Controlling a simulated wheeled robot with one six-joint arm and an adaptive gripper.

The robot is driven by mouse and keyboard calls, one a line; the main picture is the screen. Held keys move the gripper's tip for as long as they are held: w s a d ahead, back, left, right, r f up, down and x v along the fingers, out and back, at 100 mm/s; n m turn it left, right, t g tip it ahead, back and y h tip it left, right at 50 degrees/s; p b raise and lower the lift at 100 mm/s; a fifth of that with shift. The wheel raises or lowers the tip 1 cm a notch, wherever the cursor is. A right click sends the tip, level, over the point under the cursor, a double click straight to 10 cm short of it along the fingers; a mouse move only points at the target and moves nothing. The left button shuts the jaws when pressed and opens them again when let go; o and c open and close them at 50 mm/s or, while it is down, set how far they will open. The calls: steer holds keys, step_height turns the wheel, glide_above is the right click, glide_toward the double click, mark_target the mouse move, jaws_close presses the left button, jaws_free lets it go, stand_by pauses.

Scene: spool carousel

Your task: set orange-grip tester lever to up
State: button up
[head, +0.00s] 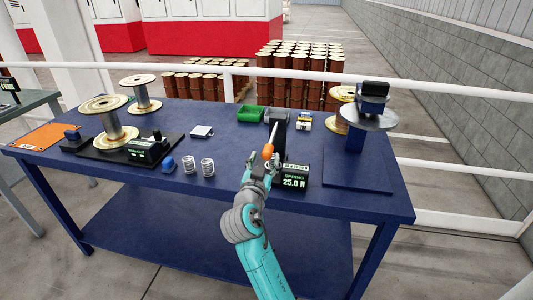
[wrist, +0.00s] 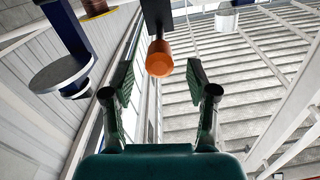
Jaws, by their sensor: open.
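The tester lever ends in an orange grip (head: 268,150) and stands in front of a dark upright post (head: 280,138) on the blue table. In the wrist view the orange grip (wrist: 159,59) sits at the end of a dark bar, near the top middle. My gripper (head: 262,167) is just below the grip in the head view. In the wrist view my gripper (wrist: 158,82) has its fingers apart, one on each side of the grip, and neither finger visibly touches it. The spring tester readout (head: 293,179) shows 25.0 N.
A stand with a round grey plate (head: 367,117) is to the right of the tester. Two springs (head: 208,166) stand left of my gripper. Green and grey bins (head: 250,114) lie behind. Large spools (head: 103,108) stand at the left on the blue table (head: 226,155).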

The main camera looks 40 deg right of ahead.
mark_target(273, 136)
steer(key=shift+x, duration=2.35)
jaws_close()
